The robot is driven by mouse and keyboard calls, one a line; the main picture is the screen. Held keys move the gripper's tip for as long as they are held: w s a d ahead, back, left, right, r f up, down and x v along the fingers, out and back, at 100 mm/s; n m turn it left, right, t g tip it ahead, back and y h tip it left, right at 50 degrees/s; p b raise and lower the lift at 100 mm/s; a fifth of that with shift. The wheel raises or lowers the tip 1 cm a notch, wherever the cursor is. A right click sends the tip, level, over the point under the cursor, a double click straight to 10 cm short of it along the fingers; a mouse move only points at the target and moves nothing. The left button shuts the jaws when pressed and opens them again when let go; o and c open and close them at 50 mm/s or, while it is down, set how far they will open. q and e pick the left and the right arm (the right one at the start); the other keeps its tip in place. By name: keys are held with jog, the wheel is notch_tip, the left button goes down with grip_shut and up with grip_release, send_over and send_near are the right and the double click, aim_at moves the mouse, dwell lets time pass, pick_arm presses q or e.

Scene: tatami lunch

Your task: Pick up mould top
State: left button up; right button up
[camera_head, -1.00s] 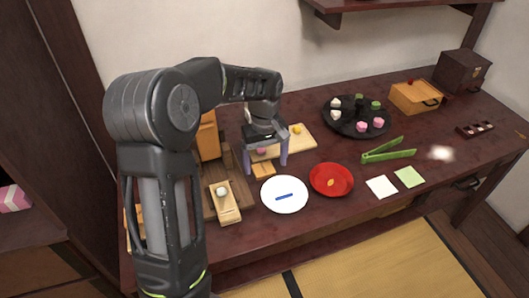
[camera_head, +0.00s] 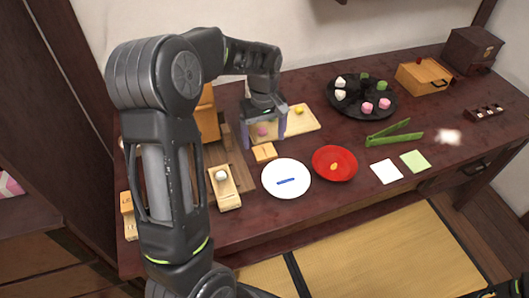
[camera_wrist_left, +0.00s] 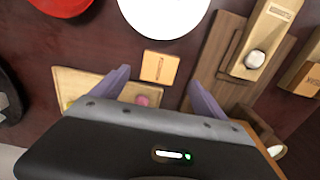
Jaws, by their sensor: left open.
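A small light wooden block with a dark mark (camera_head: 264,152), which looks like the mould top, lies flat behind the white plate. It also shows in the left wrist view (camera_wrist_left: 160,68). A long wooden mould base (camera_head: 227,200) with a whitish ball (camera_head: 221,175) in it stands to its left. My left gripper (camera_head: 264,136) is open and empty, fingers pointing down, just behind the block in the head view. In the left wrist view its fingers (camera_wrist_left: 158,80) straddle the block's direction, with the block beyond the tips.
A white plate (camera_head: 270,186) with a blue stick and a red dish (camera_head: 322,172) stand in front. A light board (camera_head: 310,119) with pink and yellow pieces lies behind the gripper. A black tray (camera_head: 361,102) and green tongs (camera_head: 395,137) are to the right.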

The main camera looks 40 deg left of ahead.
aim_at(265, 151)
pick_arm(q)
notch_tip(265, 151, down, 5)
jog(key=shift+w+d+f, duration=0.1)
jog(key=shift+f, duration=0.05)
dwell(0.4)
jog(key=shift+c, duration=0.4)
jog(key=c, duration=1.4)
